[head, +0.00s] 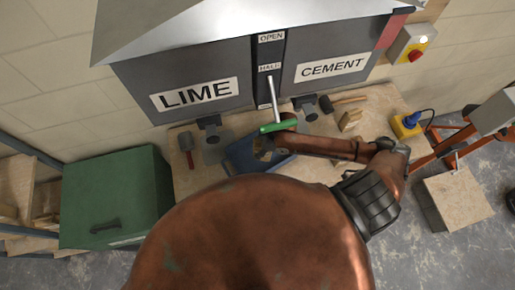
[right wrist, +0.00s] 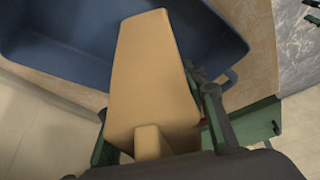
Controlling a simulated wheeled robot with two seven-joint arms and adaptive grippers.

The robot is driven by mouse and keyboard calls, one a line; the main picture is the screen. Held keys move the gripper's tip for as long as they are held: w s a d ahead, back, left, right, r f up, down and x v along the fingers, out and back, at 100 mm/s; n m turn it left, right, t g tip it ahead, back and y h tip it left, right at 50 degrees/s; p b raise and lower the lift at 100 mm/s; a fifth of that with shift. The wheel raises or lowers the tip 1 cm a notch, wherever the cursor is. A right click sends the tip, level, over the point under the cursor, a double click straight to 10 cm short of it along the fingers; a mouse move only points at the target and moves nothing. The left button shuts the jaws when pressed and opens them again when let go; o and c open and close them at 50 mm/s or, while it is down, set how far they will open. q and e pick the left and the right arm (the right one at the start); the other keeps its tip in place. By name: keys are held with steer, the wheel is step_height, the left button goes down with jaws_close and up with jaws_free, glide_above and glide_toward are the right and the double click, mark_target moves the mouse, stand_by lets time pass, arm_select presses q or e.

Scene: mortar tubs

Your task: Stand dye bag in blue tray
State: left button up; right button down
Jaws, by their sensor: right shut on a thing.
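The dye bag (right wrist: 150,80) is a tan, tapered block, seen large in the right wrist view. My right gripper (head: 278,127) is shut on it, with dark green fingers on either side of the bag's near end. The blue tray (right wrist: 65,50) lies behind the bag in that view, and the bag overlaps its inside and near rim. I cannot tell whether the bag touches the tray. In the head view the blue tray (head: 238,157) is on the bench, partly hidden by my right arm and gripper. My left gripper is not in view.
Hoppers marked LIME (head: 195,95) and CEMENT (head: 330,68) stand behind the bench, with a lever (head: 273,98) between them. A green box (head: 115,195) stands at left. A yellow-and-blue device (head: 407,124) is at right.

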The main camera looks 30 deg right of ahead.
steer(key=shift+w+d+f, duration=0.2)
steer(key=shift+w+f, duration=0.3)
steer(key=shift+w+d+f, duration=0.2)
steer(key=shift+w+f, duration=0.25)
steer(key=shift+w+d+f, duration=0.1)
steer(key=shift+w+f, duration=0.1)
steer(key=shift+f, duration=0.1)
steer(key=shift+w+d+f, duration=0.15)
steer(key=shift+w+f, duration=0.15)
steer(key=shift+f, duration=0.15)
step_height(320, 180, down, 3)
steer(key=shift+r, duration=0.1)
steer(key=c, duration=1.5)
jaws_free()
steer(key=shift+s+f, duration=0.15)
steer(key=shift+f, duration=0.05)
steer(key=o, duration=0.3)
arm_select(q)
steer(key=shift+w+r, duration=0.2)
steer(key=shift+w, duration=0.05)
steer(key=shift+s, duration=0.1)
